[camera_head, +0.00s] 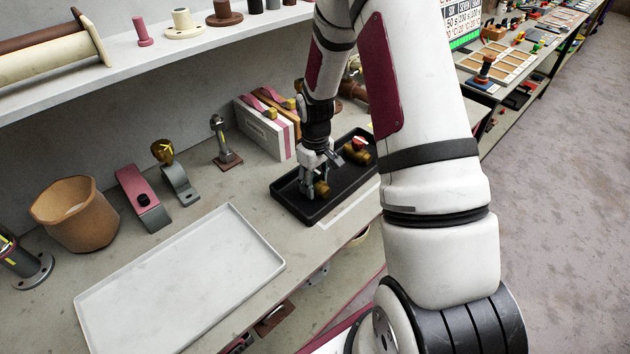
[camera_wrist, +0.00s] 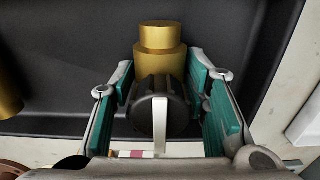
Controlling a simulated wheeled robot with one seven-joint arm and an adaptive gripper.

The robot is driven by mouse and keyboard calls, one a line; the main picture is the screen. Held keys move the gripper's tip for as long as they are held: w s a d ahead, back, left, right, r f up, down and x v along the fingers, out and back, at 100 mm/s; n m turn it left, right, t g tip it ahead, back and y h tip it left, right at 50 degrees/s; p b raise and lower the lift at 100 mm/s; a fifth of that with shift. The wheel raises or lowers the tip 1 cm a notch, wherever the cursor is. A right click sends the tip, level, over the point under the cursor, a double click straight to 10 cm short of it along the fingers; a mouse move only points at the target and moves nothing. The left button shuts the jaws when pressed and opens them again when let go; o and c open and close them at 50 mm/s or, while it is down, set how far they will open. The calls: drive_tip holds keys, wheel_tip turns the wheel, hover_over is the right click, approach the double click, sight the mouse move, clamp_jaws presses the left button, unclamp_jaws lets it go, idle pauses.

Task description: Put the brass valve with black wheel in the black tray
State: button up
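The brass valve (camera_wrist: 160,64) with its black wheel (camera_wrist: 162,110) is between my gripper's fingers in the wrist view, wheel toward the camera. In the head view its brass body (camera_head: 321,188) is low inside the near-left part of the black tray (camera_head: 290,203). My gripper (camera_head: 321,178) reaches down into the tray around it. The teal finger pads (camera_wrist: 160,75) stand on both sides of the valve, apparently spread, with very little room beside it. Contact with the tray floor is hard to see.
A second brass valve with a red handle (camera_head: 357,151) lies in the tray's far right part. A white-and-pink box (camera_head: 265,130) stands behind the tray. An empty white tray (camera_head: 180,285) lies at left. A shelf (camera_head: 150,70) overhangs the bench.

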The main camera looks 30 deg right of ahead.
drive_tip(key=shift+r, duration=0.1)
wheel_tip(320, 180, up, 12)
drive_tip(key=shift+b, duration=0.45)
drive_tip(key=s+a+r+t, duration=0.1)
drive_tip(key=s+a+r, duration=0.2)
drive_tip(key=r, duration=0.2)
drive_tip(key=s+a+r+m+t, duration=0.1)
drive_tip(key=s+a+r, duration=0.15)
drive_tip(key=r, duration=0.35)
drive_tip(key=s+a+r, duration=0.3)
drive_tip(key=s+r, duration=0.1)
drive_tip(key=r, duration=0.1)
drive_tip(key=s+a+r+t, duration=0.1)
drive_tip(key=s+a+r, duration=0.1)
drive_tip(key=s, duration=0.4)
drive_tip(key=s+a+r+m+t, duration=0.1)
drive_tip(key=s+a+r+t, duration=0.1)
drive_tip(key=s, duration=0.5)
drive_tip(key=shift+a+r+m, duration=0.3)
drive_tip(key=shift+a+r, duration=0.2)
drive_tip(key=shift+r, duration=0.2)
